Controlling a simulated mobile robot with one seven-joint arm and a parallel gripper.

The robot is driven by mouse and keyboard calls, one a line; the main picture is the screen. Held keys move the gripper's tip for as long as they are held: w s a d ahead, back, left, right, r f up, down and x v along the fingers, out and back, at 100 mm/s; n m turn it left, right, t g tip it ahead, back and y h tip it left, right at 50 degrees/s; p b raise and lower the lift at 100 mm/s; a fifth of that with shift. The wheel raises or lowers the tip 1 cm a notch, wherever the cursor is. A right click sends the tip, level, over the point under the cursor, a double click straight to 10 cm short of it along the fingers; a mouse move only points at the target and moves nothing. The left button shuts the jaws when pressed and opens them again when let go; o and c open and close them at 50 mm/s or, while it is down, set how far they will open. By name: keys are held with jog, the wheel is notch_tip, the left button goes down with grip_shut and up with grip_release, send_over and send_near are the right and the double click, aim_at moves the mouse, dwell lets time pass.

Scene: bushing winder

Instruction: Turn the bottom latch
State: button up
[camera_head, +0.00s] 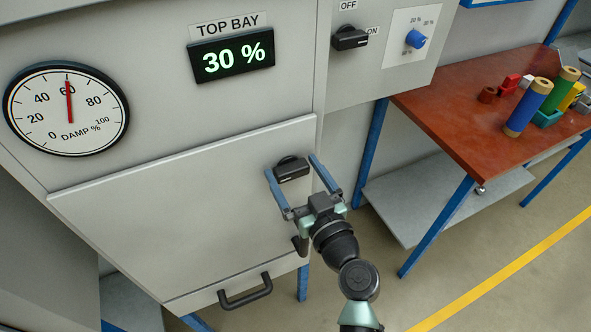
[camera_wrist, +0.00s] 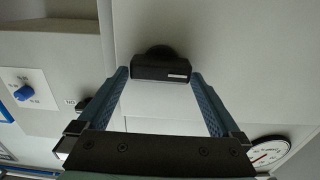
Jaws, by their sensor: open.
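A black latch (camera_head: 292,169) with a rounded hub and a bar handle is on the upper right of the grey door (camera_head: 170,215). It also shows in the wrist view (camera_wrist: 161,68), its bar lying crosswise with a small pale mark at one end. My gripper (camera_head: 291,166) is open, with one blue finger on each side of this latch. In the wrist view the fingertips (camera_wrist: 159,75) are near the bar's ends; I cannot tell whether they touch. A second dark piece (camera_head: 299,245), lower on the door's right edge, is partly hidden by my gripper, perhaps another latch.
A black pull handle (camera_head: 245,291) is at the door's bottom. Above are the display (camera_head: 232,55) reading 30 %, a round gauge (camera_head: 66,108), a black switch (camera_head: 349,39) and a blue knob (camera_head: 415,39). A red-topped table (camera_head: 450,100) with spools stands right.

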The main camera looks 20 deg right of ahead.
jog(key=c, duration=1.1)
jog(key=shift+m, duration=0.3)
jog(key=m+b, duration=0.2)
jog(key=m, duration=0.1)
jog(key=shift+d+f+m, duration=0.1)
jog(key=shift+d+m, duration=0.1)
jog(key=shift+m, duration=0.1)
jog(key=m, duration=0.3)
jog(key=m+b, duration=0.1)
jog(key=m, duration=0.1)
jog(key=shift+d+f, duration=0.1)
jog(key=shift+d, duration=0.15)
jog(key=m, duration=0.4)
jog(key=shift+d+f+m, duration=0.1)
jog(key=shift+f+m, duration=0.05)
jog(key=shift+m, duration=0.25)
jog(key=shift+f+m+p, duration=0.2)
jog(key=shift+m+p, duration=0.2)
jog(key=shift+m, duration=1.5)
